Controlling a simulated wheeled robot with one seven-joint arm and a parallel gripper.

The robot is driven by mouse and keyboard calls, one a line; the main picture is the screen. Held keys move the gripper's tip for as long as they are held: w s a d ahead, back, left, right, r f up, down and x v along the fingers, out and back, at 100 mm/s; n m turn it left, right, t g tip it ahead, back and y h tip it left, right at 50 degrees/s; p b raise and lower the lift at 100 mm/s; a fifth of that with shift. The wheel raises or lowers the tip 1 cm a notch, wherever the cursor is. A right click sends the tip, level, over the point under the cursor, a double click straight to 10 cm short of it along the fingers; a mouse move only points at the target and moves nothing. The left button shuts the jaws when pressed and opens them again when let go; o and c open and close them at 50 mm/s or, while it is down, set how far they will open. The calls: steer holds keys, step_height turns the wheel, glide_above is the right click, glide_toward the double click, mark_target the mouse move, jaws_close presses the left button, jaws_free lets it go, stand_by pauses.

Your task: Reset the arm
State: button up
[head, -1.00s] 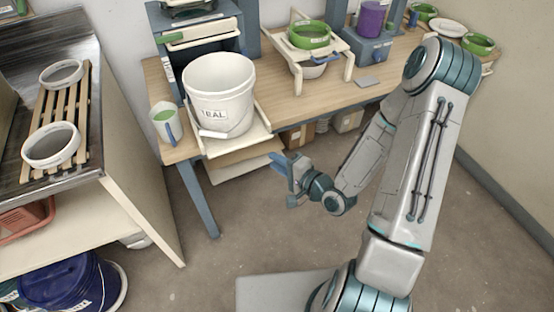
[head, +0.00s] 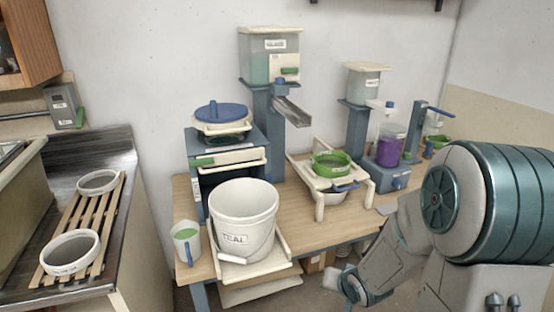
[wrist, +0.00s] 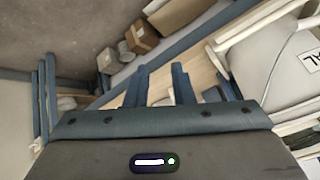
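My gripper (wrist: 159,82) shows in the wrist view with its two blue fingers apart and nothing seen between them. It hangs in front of the workbench. A white bucket labelled TEAL (head: 244,220) stands upright on a pale tray at the bench's front left. Part of a white bucket (wrist: 283,75) also shows at the right of the wrist view, apart from my fingers.
The wooden bench (head: 295,212) also holds a green-contents jug (head: 186,243), a green sieve (head: 331,162) on a stand and a purple container (head: 390,146). Cardboard boxes (wrist: 141,36) sit under it. A slatted rack (head: 82,226) with two white rings stands left. Floor shows in the wrist view.

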steer(key=s+r+n+g+h, duration=0.1)
steer(key=s+r+n+g, duration=0.2)
steer(key=s+r, duration=1.2)
steer(key=s+g, duration=0.1)
steer(key=s, duration=0.2)
steer(key=shift+r+h, duration=0.3)
steer(key=shift+r, duration=0.1)
steer(key=shift+a, duration=0.1)
stand_by(0.8)
